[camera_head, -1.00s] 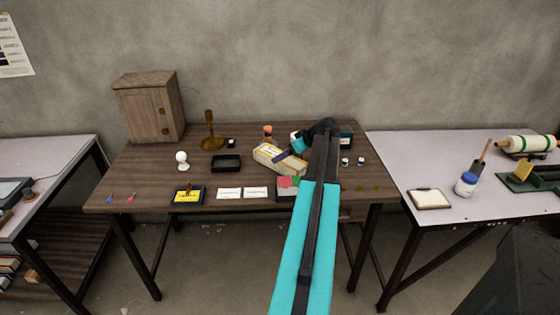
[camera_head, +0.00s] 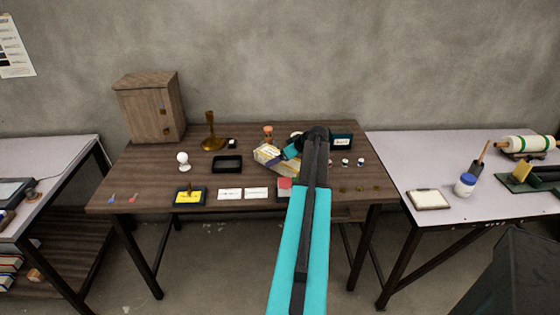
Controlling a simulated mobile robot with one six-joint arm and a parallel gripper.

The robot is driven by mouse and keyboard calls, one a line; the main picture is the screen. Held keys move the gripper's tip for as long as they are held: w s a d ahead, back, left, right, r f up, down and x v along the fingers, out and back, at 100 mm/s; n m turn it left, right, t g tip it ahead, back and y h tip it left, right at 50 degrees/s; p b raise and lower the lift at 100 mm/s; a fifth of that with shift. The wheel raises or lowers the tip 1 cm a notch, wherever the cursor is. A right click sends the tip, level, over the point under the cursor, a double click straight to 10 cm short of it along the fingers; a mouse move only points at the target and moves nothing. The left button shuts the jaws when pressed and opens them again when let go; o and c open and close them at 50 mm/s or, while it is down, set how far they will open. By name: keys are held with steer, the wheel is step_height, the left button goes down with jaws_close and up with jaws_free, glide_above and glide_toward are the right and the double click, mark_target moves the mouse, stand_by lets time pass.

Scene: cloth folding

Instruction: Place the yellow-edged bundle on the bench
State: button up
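A pale bundle with yellow along it (camera_head: 267,155) is at the wooden bench (camera_head: 145,170), right of its middle. It is angled, and I cannot tell whether it rests on the top or is held just above it. My gripper (camera_head: 284,156) is at the bundle's right part and overlaps it in this view. The fingertips are too small and too covered to show whether they are open or shut. My arm hides part of the bench to the right of the bundle.
A black tray (camera_head: 227,164) lies left of the bundle. A wooden cabinet (camera_head: 150,106) stands back left. Pale tables (camera_head: 400,150) flank the bench.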

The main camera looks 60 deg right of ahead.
steer(key=shift+w+f, duration=0.15)
stand_by(0.4)
steer(key=c, duration=1.4)
steer(key=shift+r+b, duration=1)
steer(key=shift+r, duration=4.05)
